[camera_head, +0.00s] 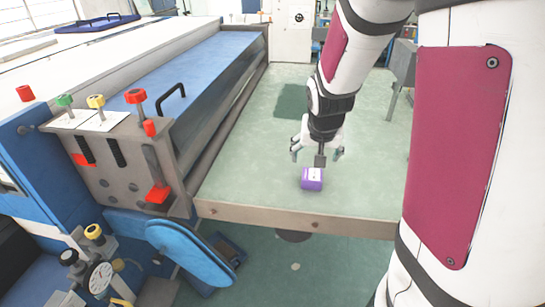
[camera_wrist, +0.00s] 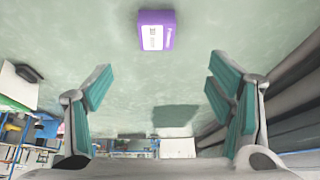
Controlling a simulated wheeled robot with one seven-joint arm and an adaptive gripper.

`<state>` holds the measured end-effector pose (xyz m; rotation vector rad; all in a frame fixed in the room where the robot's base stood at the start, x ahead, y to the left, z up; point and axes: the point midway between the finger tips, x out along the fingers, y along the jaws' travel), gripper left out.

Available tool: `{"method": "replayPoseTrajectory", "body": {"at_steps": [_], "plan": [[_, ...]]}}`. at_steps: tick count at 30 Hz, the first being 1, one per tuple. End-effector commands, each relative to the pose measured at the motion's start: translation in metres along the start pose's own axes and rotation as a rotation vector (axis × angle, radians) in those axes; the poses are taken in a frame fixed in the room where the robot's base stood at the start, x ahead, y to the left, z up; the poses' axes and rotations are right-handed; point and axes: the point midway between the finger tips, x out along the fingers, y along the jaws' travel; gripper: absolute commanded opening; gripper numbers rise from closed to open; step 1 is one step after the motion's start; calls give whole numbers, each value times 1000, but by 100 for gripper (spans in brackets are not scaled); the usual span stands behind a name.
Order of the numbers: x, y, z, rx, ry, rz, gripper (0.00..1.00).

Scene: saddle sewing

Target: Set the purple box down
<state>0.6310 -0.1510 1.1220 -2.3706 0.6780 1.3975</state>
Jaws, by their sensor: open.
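The purple box (camera_head: 312,180) with a white label lies on the green table top (camera_head: 260,185), near its front edge. In the wrist view the purple box (camera_wrist: 156,31) is at the top middle, beyond the fingertips and apart from them. My gripper (camera_head: 317,154) is just above and behind the box in the head view. In the wrist view my gripper (camera_wrist: 158,85) has its two teal-padded fingers spread wide, with nothing between them.
A large machine with a blue bed (camera_head: 205,75) and red, green and yellow knobs stands along the table's left side. A dark green patch (camera_head: 291,101) lies farther back on the table. The table around the box is clear.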

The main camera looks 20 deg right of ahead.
Motion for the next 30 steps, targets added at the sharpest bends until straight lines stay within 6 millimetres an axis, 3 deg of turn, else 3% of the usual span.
{"method": "replayPoseTrajectory", "body": {"at_steps": [7,18,30], "plan": [[21,8,-8,12,24,34,75],[79,10,-8,12,22,34,75],[103,10,-8,11,22,33,75]]}}
